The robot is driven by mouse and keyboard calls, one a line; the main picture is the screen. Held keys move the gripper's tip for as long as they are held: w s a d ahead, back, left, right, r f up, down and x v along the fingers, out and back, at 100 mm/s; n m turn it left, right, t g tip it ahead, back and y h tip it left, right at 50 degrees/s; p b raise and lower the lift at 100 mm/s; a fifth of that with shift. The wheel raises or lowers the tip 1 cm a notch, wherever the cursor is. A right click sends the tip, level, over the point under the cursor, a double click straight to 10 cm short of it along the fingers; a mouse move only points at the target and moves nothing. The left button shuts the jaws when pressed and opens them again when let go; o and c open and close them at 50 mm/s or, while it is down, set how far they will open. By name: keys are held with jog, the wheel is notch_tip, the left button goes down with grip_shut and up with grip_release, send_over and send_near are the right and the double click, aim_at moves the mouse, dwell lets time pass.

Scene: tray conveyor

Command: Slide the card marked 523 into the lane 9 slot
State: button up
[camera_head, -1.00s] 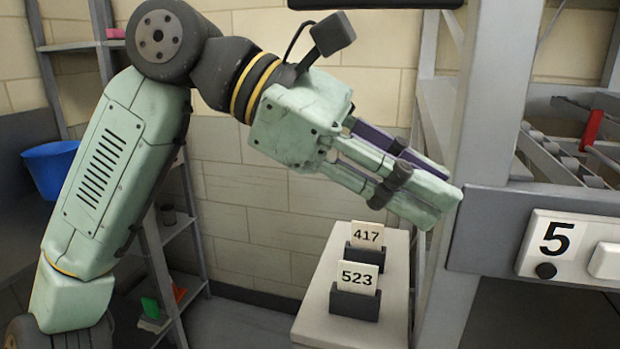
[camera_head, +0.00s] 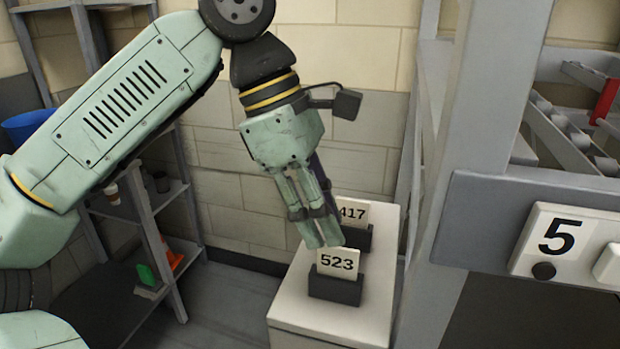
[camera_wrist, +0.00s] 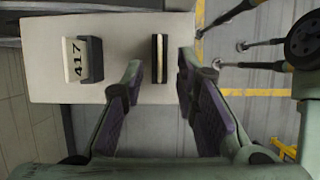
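The card marked 523 (camera_head: 338,262) stands upright in a dark holder (camera_head: 335,288) on a white stand (camera_head: 300,318). In the wrist view the same card (camera_wrist: 159,58) is seen nearly edge-on from above. My gripper (camera_head: 326,242) points down with its fingertips close to the card's top edge. In the wrist view my gripper (camera_wrist: 161,68) is open, with one finger to each side of the card and nothing held. I cannot tell whether a finger touches it. The lane 9 slot is not in view; only a plate marked 5 (camera_head: 558,236) shows.
A card marked 417 (camera_head: 354,212) stands in another holder behind, partly hidden by my gripper; it also shows in the wrist view (camera_wrist: 73,60). The grey conveyor frame (camera_head: 480,215) rises at the right. A shelf (camera_head: 160,195) stands at the left against the wall.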

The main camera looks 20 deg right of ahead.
aim_at(338, 248)
jog(key=shift+p+x, duration=0.3)
jog(key=shift+x, duration=2.35)
jog(key=shift+c, duration=0.4)
grip_shut()
jog(key=shift+r, duration=0.15)
jog(key=shift+r+p, duration=1.65)
jog(key=shift+r, duration=0.85)
jog(key=shift+w+d+r, duration=0.1)
jog(key=shift+r, duration=1.9)
